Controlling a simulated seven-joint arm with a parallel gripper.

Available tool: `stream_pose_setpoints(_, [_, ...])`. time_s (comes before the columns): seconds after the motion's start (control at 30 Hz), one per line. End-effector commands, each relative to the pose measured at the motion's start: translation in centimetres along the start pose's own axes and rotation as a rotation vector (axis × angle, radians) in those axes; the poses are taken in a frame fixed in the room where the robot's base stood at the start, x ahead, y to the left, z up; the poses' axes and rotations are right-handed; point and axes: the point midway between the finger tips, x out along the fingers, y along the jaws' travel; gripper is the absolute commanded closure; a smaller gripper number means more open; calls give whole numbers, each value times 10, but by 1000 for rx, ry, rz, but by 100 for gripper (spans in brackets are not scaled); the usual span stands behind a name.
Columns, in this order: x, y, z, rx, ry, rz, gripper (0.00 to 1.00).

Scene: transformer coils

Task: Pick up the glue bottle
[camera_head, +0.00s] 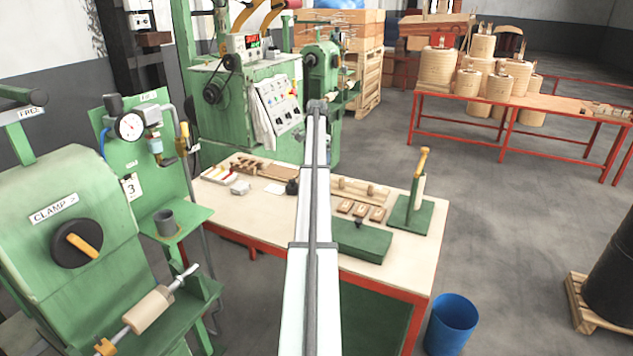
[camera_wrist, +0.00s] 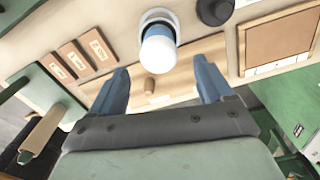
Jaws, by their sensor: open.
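The glue bottle, a white-capped bottle with a blue band (camera_wrist: 158,52), stands on the worktable in the wrist view, seen from above. My gripper (camera_wrist: 161,66) is open, with one blue-grey finger on each side of the picture's middle. The bottle shows between and just past the fingertips, with nothing held; how far below them it is, I cannot tell. In the head view my arm crosses the table, and I cannot make out the bottle or my gripper there.
The worktable (camera_head: 222,205) also bears a dark pot (camera_head: 292,187), small wooden blocks (camera_head: 361,211), a green box (camera_head: 360,241) and a green stand (camera_head: 412,212). In the wrist view, a wooden board with a peg (camera_wrist: 178,78) lies beside the bottle. A blue bin (camera_head: 452,325) stands on the floor.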

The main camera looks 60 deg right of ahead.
Motion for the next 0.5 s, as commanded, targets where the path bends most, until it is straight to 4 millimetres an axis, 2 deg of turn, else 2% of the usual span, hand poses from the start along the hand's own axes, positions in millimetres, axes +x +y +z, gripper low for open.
stream_pose_setpoints(0.1, [18,0,1,0,0,0,20])
stream_pose_setpoints(0.37, [31,0,1,0,0,-1,20])
stream_pose_setpoints(0.5, [46,1,3,0,0,-1,20])
